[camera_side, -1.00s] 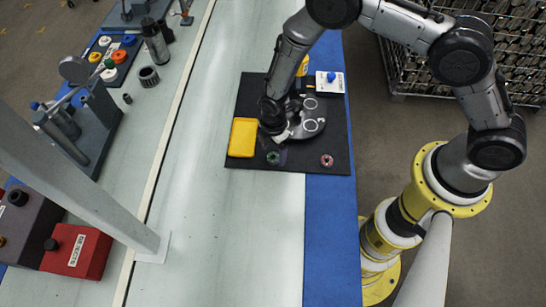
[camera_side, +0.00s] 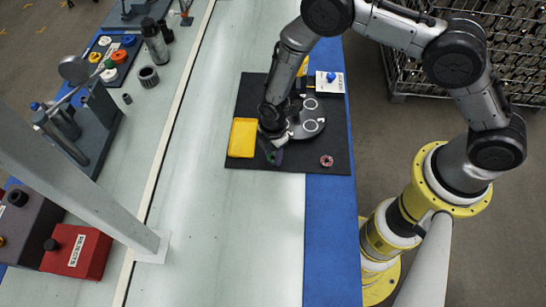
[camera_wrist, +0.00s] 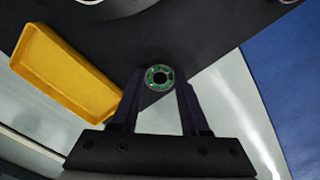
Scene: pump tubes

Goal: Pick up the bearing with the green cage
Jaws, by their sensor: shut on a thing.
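The bearing with the green cage (camera_wrist: 160,78) sits between the two fingertips of my gripper (camera_wrist: 160,88) in the wrist view. It is a small ring with a green cage and a dark bore. In the side view my gripper (camera_side: 274,157) is low over the front part of the black mat (camera_side: 300,163), and its fingers mostly hide the bearing there. My gripper is shut on this bearing. I cannot tell whether the bearing is touching the mat. A second bearing with a reddish cage (camera_side: 327,160) lies on the mat to the right.
A yellow tray (camera_side: 243,138) lies just left of my gripper and also shows in the wrist view (camera_wrist: 62,75). A grey plate with round seats (camera_side: 312,122) is behind my gripper. A white box with a blue knob (camera_side: 330,82) stands at the mat's back right.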

